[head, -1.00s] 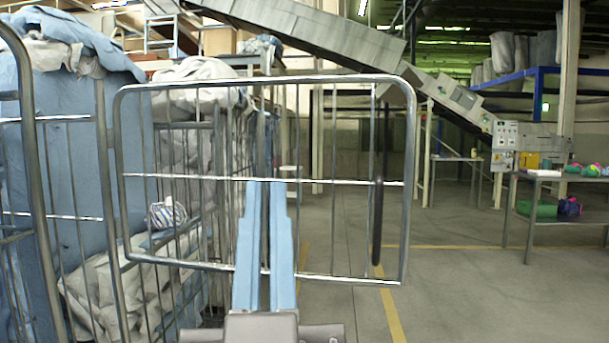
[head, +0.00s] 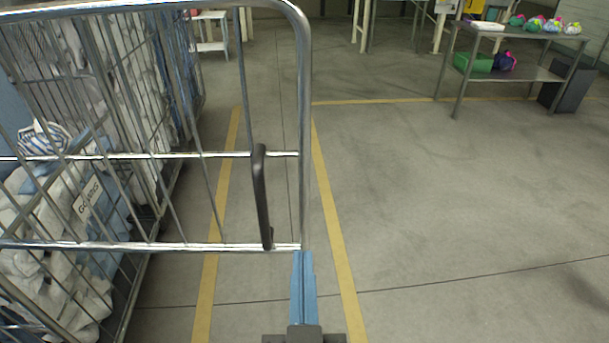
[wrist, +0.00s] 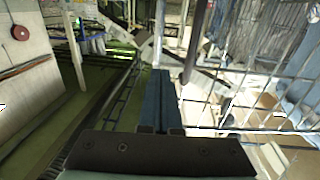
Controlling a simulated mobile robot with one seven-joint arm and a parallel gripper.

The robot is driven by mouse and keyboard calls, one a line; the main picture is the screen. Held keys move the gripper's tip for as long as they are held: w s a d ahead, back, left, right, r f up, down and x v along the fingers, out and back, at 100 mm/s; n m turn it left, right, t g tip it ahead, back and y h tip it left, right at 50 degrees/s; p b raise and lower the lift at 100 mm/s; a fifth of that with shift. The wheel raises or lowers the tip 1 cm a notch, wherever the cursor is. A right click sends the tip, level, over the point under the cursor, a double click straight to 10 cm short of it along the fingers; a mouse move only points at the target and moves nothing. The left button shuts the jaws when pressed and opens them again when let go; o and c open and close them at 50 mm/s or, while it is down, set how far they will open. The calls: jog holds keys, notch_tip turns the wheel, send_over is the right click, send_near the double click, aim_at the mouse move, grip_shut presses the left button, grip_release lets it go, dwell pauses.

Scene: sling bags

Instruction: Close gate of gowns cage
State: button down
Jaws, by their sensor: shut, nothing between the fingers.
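The gowns cage (head: 82,247) stands at the left of the head view, filled with white and blue cloth; a "GOWNS" label (head: 88,196) shows through the bars. The chrome wire gate (head: 306,120) reaches right over the aisle, away from the cage. A black upright handle (head: 262,197) is near its free edge. My gripper (head: 304,254) is shut and empty, its blue fingertips at the gate's lower right corner in the picture; contact is unclear.
Yellow floor lines (head: 335,215) run along the aisle. The floor to the right is clear. A metal table (head: 515,75) with colourful bundles stands at the back right, and a white stand (head: 210,35) at the back left.

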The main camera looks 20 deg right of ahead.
aim_at(301, 182)
jog(key=x, duration=1.3)
jog(key=shift+w, duration=0.25)
jog(key=shift+d, duration=0.1)
